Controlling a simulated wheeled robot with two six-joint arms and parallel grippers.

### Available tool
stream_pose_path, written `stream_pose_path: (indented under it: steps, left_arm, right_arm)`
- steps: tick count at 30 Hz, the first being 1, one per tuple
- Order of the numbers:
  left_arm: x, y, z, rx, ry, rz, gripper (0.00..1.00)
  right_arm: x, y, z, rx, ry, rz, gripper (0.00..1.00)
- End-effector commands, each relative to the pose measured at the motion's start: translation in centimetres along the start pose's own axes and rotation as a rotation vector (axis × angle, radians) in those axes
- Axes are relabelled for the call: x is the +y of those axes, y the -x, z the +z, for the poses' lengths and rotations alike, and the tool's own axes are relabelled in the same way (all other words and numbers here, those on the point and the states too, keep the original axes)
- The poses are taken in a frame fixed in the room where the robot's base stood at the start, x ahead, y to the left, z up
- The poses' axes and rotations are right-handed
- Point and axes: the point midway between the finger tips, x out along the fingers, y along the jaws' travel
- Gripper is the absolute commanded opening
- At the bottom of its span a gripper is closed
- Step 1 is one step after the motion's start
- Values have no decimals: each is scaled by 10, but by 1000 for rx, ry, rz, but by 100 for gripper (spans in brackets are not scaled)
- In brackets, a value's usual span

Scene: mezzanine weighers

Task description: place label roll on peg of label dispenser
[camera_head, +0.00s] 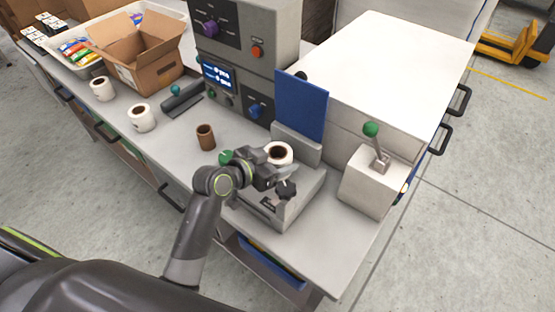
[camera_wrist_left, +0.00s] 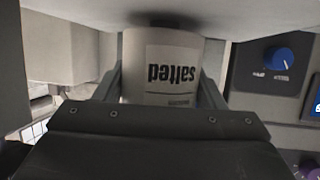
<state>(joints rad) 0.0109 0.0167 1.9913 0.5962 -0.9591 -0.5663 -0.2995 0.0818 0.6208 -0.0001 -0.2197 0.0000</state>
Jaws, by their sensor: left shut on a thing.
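A white label roll (camera_head: 279,153) with a brown core is held by my left gripper (camera_head: 275,168) above the label dispenser (camera_head: 278,214). I cannot tell whether the roll touches the dispenser. My right gripper is not in view.
Two more white rolls (camera_head: 141,118) (camera_head: 102,89) and a brown core (camera_head: 205,137) stand to the left. A blue panel (camera_head: 301,104) rises behind the dispenser. A grey lever box (camera_head: 371,181) stands to its right. An open carton (camera_head: 137,55) is at the back left.

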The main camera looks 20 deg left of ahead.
Motion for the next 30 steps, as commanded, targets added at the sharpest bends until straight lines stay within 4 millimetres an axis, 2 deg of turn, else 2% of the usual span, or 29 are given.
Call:
stream_pose_path:
  steps: [13, 14, 18, 30]
  left_arm:
    - [0, -4, 10, 2, -1, -1, 37]
    - [0, -4, 9, 1, -1, 0, 66]
    - [0, -4, 9, 1, -1, 0, 84]
    - [0, 0, 6, 0, -2, -1, 85]
  right_arm:
    - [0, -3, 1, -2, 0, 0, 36]
    - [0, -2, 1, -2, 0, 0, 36]
    - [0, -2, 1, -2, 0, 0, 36]
    - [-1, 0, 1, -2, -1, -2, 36]
